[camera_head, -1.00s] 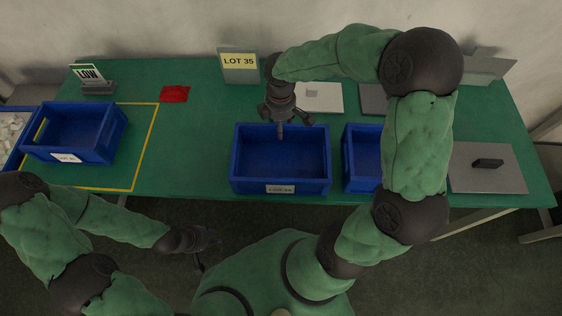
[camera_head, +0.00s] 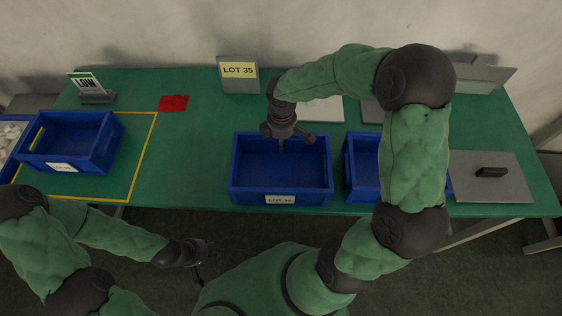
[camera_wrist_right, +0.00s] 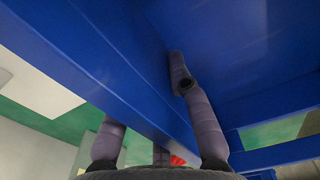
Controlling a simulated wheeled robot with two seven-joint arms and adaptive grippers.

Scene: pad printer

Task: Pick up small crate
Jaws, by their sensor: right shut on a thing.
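A blue crate with a white label on its front (camera_head: 231,180) is at the middle of the green table. My right gripper (camera_head: 283,143) has come down at its far wall. The right wrist view shows a finger on each side of the blue wall (camera_wrist_right: 110,75), and the gripper (camera_wrist_right: 170,115) is shut on it. I cannot tell whether the crate is clear of the table. My left gripper (camera_head: 200,256) hangs away from the crates, in front of the table at the lower left. Its fingers are too dark and small to read.
Another blue crate (camera_head: 100,160) stands at the left in a yellow outline (camera_head: 139,160). A third blue crate (camera_head: 362,190), partly behind my right arm, stands close on the right. Signs "LOW" (camera_head: 86,85) and "LOT 35" (camera_head: 238,72), a red piece (camera_head: 173,103) and a grey plate (camera_head: 490,188) are around.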

